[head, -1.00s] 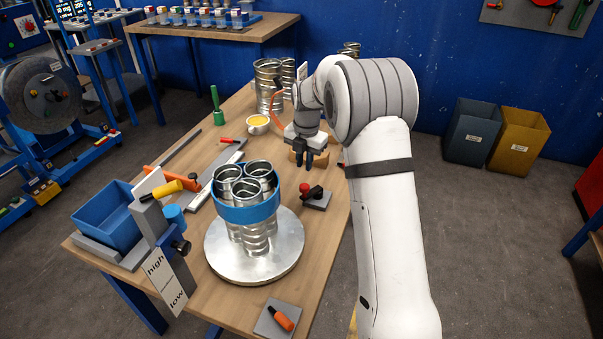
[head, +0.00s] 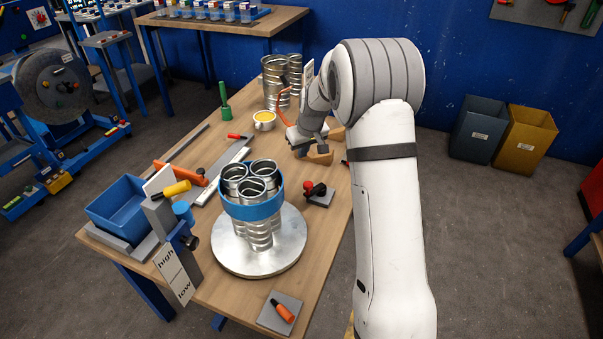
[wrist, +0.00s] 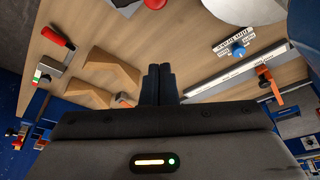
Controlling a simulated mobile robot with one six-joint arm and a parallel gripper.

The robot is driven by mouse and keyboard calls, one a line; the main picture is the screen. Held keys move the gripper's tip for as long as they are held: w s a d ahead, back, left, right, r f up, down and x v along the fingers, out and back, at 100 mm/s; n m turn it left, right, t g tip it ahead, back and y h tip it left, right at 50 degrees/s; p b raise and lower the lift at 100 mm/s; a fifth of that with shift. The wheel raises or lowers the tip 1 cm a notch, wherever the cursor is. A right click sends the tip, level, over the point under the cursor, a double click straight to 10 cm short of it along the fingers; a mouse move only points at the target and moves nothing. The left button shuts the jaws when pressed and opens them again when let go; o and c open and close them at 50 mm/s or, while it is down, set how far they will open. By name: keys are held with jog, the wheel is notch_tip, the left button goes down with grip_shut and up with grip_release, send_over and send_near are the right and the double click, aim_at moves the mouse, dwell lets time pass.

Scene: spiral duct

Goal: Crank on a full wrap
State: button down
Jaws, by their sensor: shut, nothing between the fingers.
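A bundle of silver spiral ducts (head: 252,180) stands upright on a round metal turntable (head: 258,240), with a blue band (head: 253,209) around its upper part. The turntable's edge shows at the top of the wrist view (wrist: 245,10). A small grey base with a black and red handle (head: 318,191) stands right of the turntable. A post with a yellow handle (head: 175,189) and a high/low plate (head: 174,272) stands left of it. My gripper (head: 303,152) is beyond the turntable, above the table near the wooden blocks; its fingers (wrist: 158,82) are together and empty.
Wooden V-shaped blocks (wrist: 110,65) lie close to my gripper. A yellow-filled cup (head: 264,120), a green-handled tool (head: 225,103) and more ducts (head: 276,82) stand farther back. A blue bin (head: 120,204) and an orange clamp (head: 180,173) are at left.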

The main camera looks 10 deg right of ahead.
jog(key=p, duration=0.2)
send_over(315, 189)
jog(key=a, duration=0.3)
notch_tip(315, 189, down, 9)
jog(key=shift+w+a+f, duration=0.15)
jog(key=shift+w+f, duration=0.05)
jog(key=shift+w, duration=0.15)
jog(key=shift+s+b, duration=0.1)
jog(key=shift+b, duration=0.8)
jog(key=shift+s+f+n+b, duration=0.15)
jog(key=shift+n+b, duration=0.25)
jog(key=shift+b, duration=0.45)
